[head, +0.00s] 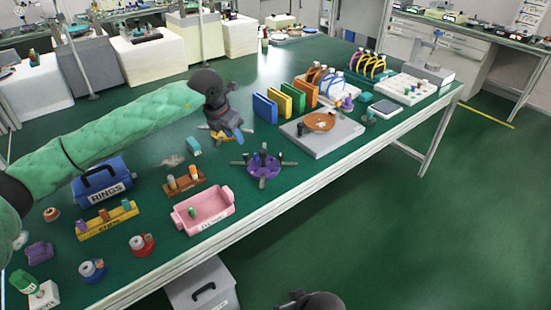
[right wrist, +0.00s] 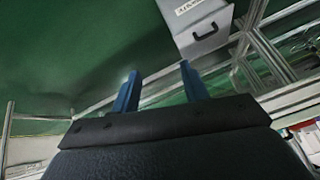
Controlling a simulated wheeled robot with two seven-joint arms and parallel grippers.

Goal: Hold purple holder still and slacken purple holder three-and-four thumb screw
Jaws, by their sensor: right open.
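The purple holder (head: 264,166) is a round purple disc on the green table, with dark grey screws or arms sticking out around its rim and a dark post near its middle. Which of these is the three-and-four thumb screw is too small to tell. My left gripper (head: 239,134) hangs above the table, behind and left of the purple holder and apart from it, partly in front of a yellow holder (head: 219,138). Its finger gap is too small to judge. My right gripper is open and empty in the right wrist view (right wrist: 160,88), away from the table top.
A pink tray (head: 203,210) stands left of the purple holder, a grey plate with a brown dish (head: 320,122) to its right. Coloured upright panels (head: 285,100) stand behind. A grey drawer box (head: 203,287) is below the table's front edge. A blue RINGS box (head: 103,182) sits left.

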